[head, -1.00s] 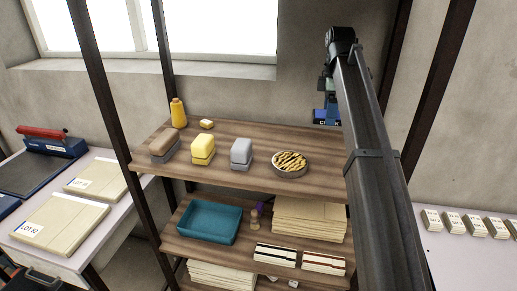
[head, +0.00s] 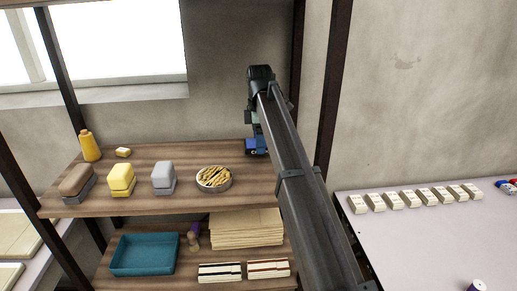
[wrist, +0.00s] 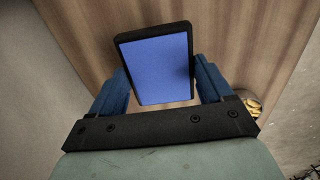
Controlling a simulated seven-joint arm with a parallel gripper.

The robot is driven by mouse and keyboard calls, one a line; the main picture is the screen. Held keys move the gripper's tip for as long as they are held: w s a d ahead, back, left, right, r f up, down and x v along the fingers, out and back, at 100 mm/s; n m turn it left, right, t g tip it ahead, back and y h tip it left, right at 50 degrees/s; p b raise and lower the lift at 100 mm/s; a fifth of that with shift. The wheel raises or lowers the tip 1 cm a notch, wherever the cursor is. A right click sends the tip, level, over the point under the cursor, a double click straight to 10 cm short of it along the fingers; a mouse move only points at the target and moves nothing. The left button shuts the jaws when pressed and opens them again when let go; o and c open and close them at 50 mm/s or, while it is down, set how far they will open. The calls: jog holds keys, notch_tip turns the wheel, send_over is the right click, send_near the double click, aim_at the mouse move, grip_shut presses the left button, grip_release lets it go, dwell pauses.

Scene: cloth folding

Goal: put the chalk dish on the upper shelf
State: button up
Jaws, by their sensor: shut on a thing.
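The chalk dish (wrist: 155,68) is a blue tray-like piece with a black rim, held between the blue fingers of my gripper (wrist: 158,86) in the wrist view. In the head view the dish (head: 255,150) shows as a small blue piece at the back right of the upper shelf (head: 150,200). My gripper (head: 252,136) is shut on it, partly hidden by my arm. The dish is at or just above the boards; I cannot tell whether it touches them.
On the upper shelf stand a bowl of yellow sticks (head: 214,179), a grey block (head: 163,178), a yellow block (head: 121,180), a brown block (head: 77,183) and a yellow bottle (head: 90,146). A dark post (head: 334,80) rises right of my arm. Bare boards lie between bowl and dish.

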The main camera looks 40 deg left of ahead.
jog(key=shift+f, duration=1.65)
jog(key=shift+f, duration=0.1)
jog(key=o, duration=1.1)
jog(key=shift+o, duration=0.2)
notch_tip(320, 180, up, 12)
